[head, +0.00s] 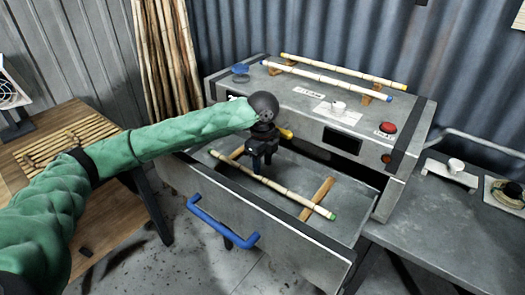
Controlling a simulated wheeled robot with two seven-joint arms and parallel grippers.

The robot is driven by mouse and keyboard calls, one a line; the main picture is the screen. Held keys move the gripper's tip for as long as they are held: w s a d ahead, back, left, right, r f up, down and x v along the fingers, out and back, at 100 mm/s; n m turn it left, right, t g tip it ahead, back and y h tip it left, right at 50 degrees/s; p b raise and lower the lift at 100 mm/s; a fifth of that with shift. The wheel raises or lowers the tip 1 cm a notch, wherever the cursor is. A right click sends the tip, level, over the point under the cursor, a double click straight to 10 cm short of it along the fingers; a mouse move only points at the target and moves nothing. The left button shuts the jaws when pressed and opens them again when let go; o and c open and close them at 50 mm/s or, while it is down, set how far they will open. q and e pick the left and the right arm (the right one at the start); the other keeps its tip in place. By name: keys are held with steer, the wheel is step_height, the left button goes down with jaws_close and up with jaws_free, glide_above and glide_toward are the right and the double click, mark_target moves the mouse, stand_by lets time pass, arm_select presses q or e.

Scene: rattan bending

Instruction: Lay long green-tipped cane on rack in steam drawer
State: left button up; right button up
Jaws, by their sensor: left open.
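The long green-tipped cane (292,194) lies in the open steam drawer (318,238), across the wooden bars of the rack (317,199). Its green tip shows at the right end, past the near bar. My left gripper (262,168) is open, pointing down over the drawer, with its fingertips just above or at the cane's middle. I cannot tell whether they touch it. The gripper partly covers the drawer's back area. My right gripper is not in view.
The steam box (345,128) carries a blue-tipped cane (325,80) and a yellow-tipped cane (345,70) on supports, plus a red button (388,127). The drawer has a blue handle (222,223). A wooden table (112,205) stands left; tall canes (166,55) lean behind.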

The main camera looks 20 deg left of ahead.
mark_target(263, 178)
arm_select(q)
step_height(263, 178, up, 7)
steer(key=b, duration=0.1)
steer(key=shift+b, duration=0.3)
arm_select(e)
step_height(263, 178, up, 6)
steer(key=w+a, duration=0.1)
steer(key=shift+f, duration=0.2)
